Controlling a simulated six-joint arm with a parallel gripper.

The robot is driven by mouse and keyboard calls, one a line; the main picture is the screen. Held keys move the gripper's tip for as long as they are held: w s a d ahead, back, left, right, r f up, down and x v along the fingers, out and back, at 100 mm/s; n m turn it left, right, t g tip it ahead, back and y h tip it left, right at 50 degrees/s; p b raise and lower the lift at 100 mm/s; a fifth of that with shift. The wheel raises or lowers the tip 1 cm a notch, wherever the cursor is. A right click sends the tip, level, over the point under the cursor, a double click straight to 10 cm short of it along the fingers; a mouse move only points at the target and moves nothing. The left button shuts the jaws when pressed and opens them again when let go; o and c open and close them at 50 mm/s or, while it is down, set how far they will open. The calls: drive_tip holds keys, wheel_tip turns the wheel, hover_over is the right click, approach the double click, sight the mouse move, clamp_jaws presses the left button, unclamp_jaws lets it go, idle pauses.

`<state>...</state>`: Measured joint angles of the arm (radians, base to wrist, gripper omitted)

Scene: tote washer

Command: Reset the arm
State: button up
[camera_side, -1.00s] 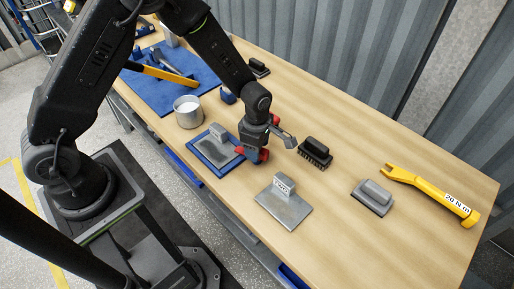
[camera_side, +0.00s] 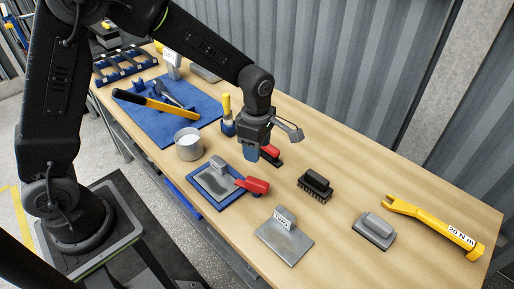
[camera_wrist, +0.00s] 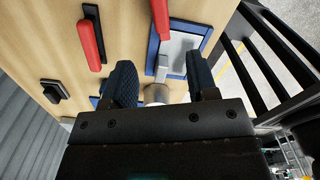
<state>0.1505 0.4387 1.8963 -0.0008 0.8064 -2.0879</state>
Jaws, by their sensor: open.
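My gripper (camera_side: 260,152) hangs above the middle of the bench, its dark blue fingers pointing down. In the wrist view its fingers (camera_wrist: 162,82) are wide apart with nothing held between them. A second red handle (camera_side: 271,157) shows partly behind the fingers; in the wrist view this red-handled tool (camera_wrist: 91,45) lies clear on the wood.
The bench (camera_side: 345,268) also holds a white cup (camera_side: 189,146), a black brush (camera_side: 316,185), a labelled metal plate (camera_side: 286,243), a grey block (camera_side: 375,229), a yellow wrench (camera_side: 437,228) and a blue mat (camera_side: 150,125) with tools. A corrugated wall (camera_side: 350,70) stands behind.

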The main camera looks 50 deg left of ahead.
drive_tip(key=s+a+r+m+t, duration=0.35)
drive_tip(key=s+r+m, duration=0.45)
drive_tip(key=r+m, duration=0.3)
drive_tip(key=s+a+r+m+t, duration=0.2)
drive_tip(key=s+r+m, duration=0.3)
drive_tip(key=s+m, duration=0.6)
drive_tip(key=shift+s+a+r, duration=0.3)
drive_tip(key=shift+s+r, duration=0.05)
